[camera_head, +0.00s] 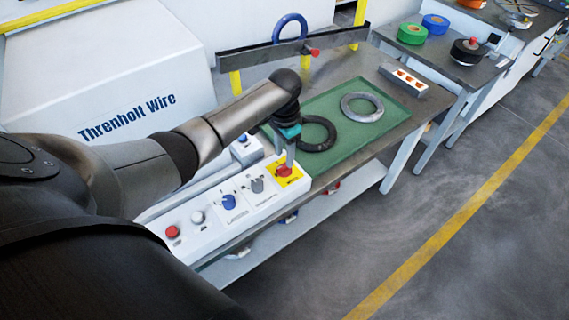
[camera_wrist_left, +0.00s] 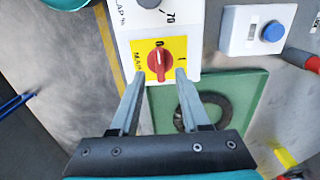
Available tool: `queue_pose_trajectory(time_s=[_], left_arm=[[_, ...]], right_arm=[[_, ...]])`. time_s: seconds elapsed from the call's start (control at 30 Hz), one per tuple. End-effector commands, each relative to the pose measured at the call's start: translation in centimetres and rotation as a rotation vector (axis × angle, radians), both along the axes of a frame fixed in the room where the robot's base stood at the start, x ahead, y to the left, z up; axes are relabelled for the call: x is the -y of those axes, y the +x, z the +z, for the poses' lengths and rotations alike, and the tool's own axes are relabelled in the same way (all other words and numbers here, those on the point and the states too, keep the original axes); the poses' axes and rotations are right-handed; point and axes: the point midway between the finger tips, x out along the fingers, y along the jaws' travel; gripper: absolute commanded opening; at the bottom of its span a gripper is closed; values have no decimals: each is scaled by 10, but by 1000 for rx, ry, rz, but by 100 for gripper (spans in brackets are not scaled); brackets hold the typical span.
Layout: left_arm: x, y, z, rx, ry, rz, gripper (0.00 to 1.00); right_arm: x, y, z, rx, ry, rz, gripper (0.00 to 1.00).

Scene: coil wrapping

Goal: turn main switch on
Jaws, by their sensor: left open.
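The main switch is a red rotary knob (camera_head: 284,170) on a yellow plate at the right end of the white control panel (camera_head: 240,207). In the left wrist view the knob (camera_wrist_left: 159,63) has its handle in line with the 0 mark, and the I mark is to its right. My left gripper (camera_head: 290,159) points down at the switch. In the left wrist view its two fingers (camera_wrist_left: 159,74) are open, one on each side of the knob, with nothing held. Contact with the knob cannot be told. My right gripper is not in view.
The panel also carries a red button (camera_head: 172,232), a blue knob (camera_head: 228,201) and a grey knob (camera_head: 257,185). A green mat (camera_head: 340,140) beyond holds a dark ring (camera_head: 317,146) and a grey ring (camera_head: 362,97). A small box with a blue button (camera_wrist_left: 271,32) stands nearby.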

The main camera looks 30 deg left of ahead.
Motion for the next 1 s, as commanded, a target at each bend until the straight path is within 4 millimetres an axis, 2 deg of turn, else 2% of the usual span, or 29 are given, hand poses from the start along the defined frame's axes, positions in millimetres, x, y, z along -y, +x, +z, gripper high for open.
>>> queue_pose_trajectory(time_s=[0.03, 0.1, 0.23, 0.63, 1.0], left_arm=[[0, 0, -11, -2, 0, 1, 46], [0, 0, -22, -1, -1, 1, 46], [0, 0, -34, 0, 0, 0, 46], [0, 0, -39, 1, 1, 0, 46], [0, 0, -39, 1, 1, 0, 5]], right_arm=[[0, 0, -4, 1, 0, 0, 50], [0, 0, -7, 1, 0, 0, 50], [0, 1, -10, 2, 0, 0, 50], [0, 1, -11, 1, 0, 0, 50], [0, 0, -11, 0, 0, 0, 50]])
